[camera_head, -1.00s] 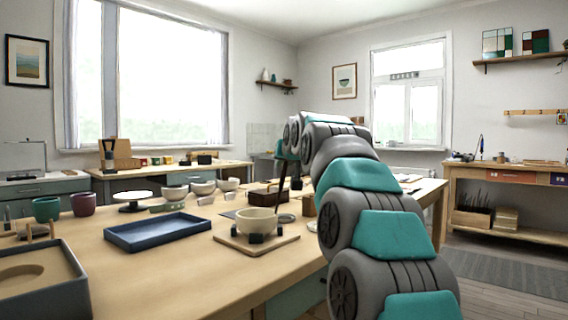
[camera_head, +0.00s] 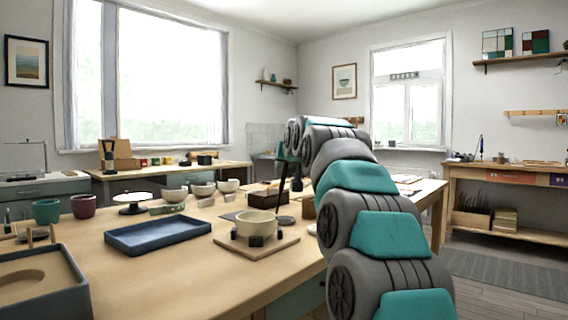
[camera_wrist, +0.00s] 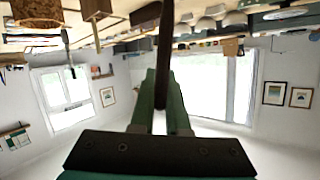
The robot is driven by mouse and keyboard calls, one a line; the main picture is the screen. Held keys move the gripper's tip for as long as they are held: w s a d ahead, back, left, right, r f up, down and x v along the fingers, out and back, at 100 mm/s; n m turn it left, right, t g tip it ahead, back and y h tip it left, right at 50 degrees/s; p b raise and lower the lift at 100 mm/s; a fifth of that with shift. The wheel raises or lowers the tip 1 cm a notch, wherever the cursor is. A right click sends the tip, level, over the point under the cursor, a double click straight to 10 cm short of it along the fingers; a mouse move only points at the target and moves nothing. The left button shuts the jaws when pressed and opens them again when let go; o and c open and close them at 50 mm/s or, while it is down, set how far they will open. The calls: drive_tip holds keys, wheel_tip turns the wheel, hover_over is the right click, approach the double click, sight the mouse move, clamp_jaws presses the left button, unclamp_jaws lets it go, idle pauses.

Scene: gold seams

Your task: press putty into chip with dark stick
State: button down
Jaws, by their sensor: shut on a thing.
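My gripper (camera_wrist: 160,105) is shut on the dark stick (camera_wrist: 163,45), which stands out from between its green fingers in the wrist view. In the head view the stick (camera_head: 282,188) hangs down, slightly slanted, its lower end near the right rim of a cream bowl (camera_head: 256,223). I cannot tell whether it touches the bowl. The bowl sits among dark blocks on a wooden board (camera_head: 284,245). The chip and the putty cannot be made out. My arm partly blocks the right side.
A blue tray (camera_head: 158,233) lies left of the board. Several bowls (camera_head: 202,189), a small white-topped stand (camera_head: 132,197) and two cups (camera_head: 46,210) are behind it. A dark box (camera_head: 264,196) is behind the bowl. The table's front stretch is clear.

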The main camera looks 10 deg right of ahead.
drive_tip(key=shift+f, duration=0.3)
idle(0.9)
drive_tip(key=shift+r, duration=0.3)
wheel_tip(320, 180, up, 8)
drive_tip(key=p, duration=0.6)
idle(0.7)
drive_tip(key=shift+f, duration=0.1)
idle(1.0)
